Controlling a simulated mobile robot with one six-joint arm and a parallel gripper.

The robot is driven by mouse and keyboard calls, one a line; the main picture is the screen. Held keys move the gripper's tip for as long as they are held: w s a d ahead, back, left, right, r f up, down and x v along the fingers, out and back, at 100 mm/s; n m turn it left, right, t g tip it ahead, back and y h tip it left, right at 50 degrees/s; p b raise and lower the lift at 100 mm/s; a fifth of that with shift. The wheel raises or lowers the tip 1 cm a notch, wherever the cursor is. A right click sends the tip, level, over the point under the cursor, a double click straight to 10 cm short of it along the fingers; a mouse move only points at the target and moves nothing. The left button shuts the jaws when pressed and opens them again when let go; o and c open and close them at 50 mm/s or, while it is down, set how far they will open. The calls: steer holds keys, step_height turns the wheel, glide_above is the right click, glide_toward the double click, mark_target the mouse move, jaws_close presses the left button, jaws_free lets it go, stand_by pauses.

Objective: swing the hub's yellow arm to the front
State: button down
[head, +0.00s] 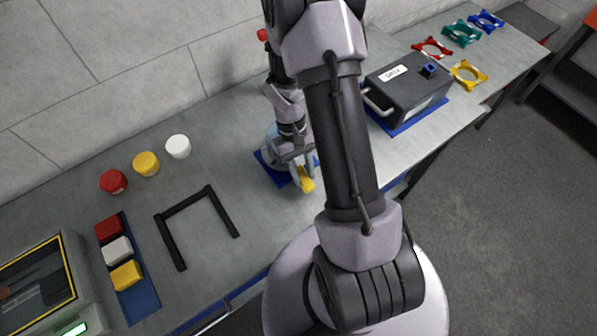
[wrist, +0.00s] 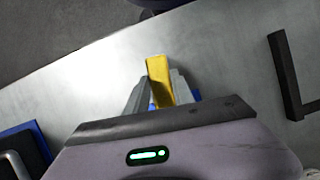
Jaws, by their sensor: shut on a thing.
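The hub stands on a blue base plate (head: 266,170) on the bench, mostly hidden behind my arm and gripper in the head view. Its yellow arm (head: 307,183) points toward the bench's front edge. In the wrist view the yellow arm (wrist: 158,75) sticks out between my fingers, its end pointing toward that edge. My gripper (head: 298,168) is shut on the yellow arm, with one finger on each side of it; the fingers also show in the wrist view (wrist: 157,100). The hub's body is hidden in the wrist view.
A black U-shaped frame (head: 168,241) lies left of the hub. Red, yellow and white round pieces (head: 146,164) stand behind it. A dark box with a handle (head: 408,88) stands on the right. Coloured rings (head: 468,73) lie farther right. A blue tray with blocks (head: 138,299) is at left.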

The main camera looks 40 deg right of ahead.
steer(key=shift+d+n, duration=0.3)
steer(key=shift+d, duration=0.05)
steer(key=shift+d, duration=0.15)
stand_by(0.4)
steer(key=c, duration=1.1)
jaws_free()
steer(key=p+v, duration=0.1)
steer(key=v, duration=0.4)
steer(key=p+v, duration=0.2)
steer(key=v, duration=0.4)
steer(key=p+v, duration=0.2)
steer(key=v, duration=0.4)
steer(key=shift+a+r, duration=0.3)
steer(key=shift+a, duration=0.05)
